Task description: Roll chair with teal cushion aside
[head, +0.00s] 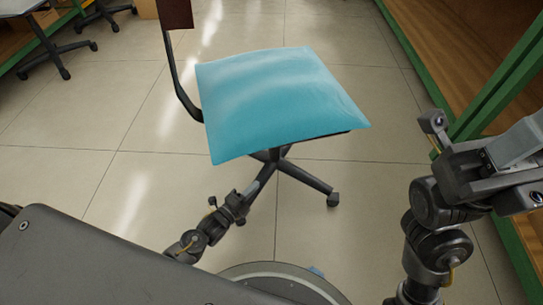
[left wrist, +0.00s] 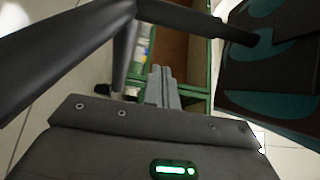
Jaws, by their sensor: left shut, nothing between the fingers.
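The chair with the teal cushion (head: 280,98) stands upright on the tiled floor ahead of me. It has a dark curved back support on its left and a dark wheeled base (head: 310,180). My left gripper (head: 238,206) is low, beside a leg of the base at the front left. In the left wrist view its grey fingers (left wrist: 163,85) are together with nothing between them. The chair's underside (left wrist: 275,75) and dark bars fill the top of that view. Whether the gripper touches the chair cannot be told. My right arm is at the right edge; its finger state is unclear.
A green-framed wooden shelf (head: 470,45) runs along the right. Another chair base (head: 60,50) stands at the upper left. Pale floor (head: 130,110) is clear left of the chair, and some is free between the chair and the shelf.

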